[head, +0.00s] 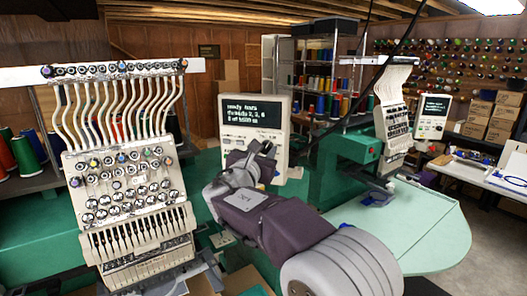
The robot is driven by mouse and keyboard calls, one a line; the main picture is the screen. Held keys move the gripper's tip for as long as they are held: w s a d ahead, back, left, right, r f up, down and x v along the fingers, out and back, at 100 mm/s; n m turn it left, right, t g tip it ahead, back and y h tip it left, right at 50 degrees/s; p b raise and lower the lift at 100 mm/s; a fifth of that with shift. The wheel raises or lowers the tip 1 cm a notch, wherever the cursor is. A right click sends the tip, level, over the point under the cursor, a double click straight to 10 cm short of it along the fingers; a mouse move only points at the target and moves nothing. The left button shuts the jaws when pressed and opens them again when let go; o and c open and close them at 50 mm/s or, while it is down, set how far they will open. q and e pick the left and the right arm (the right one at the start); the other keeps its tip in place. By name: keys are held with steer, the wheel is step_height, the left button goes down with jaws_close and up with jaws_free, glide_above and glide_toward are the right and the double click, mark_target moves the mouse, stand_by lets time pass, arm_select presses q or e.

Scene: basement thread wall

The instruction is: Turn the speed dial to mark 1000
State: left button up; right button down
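The white control panel (283,133) stands in the middle of the head view, with a dark screen (252,110) of small pale text. A second, similar panel (432,118) stands on the machine at the right. I cannot make out a speed dial or its marks; the lower part of the near panel is covered by my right gripper. My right gripper (263,149) reaches in from the lower right, with its fingers close in front of that panel's lower half. Whether it touches anything, and how far apart its fingers are, does not show. My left gripper is not in view.
A many-needle embroidery head (130,185) with pale thread tubes stands close at the left. The second machine (392,115) stands behind at the right. A pale green table (425,235) with a rounded edge lies at the right, mostly bare. Cardboard boxes (490,115) are stacked far right.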

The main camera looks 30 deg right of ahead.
steer(key=shift+f+m+b, duration=0.2)
steer(key=shift+m+b, duration=0.1)
steer(key=shift+b, duration=0.4)
steer(key=m+b, duration=0.6)
steer(key=b, duration=0.1)
steer(key=shift+f+m+b, duration=0.15)
steer(key=shift+m+b, duration=1.05)
steer(key=m+b, duration=0.2)
steer(key=shift+m, duration=0.4)
steer(key=m+b, duration=0.2)
steer(key=m, duration=0.1)
steer(key=shift+m, duration=0.3)
steer(key=m+b, duration=0.2)
steer(key=m, duration=0.1)
steer(key=shift+m+b, duration=0.45)
steer(key=shift+m, duration=1.25)
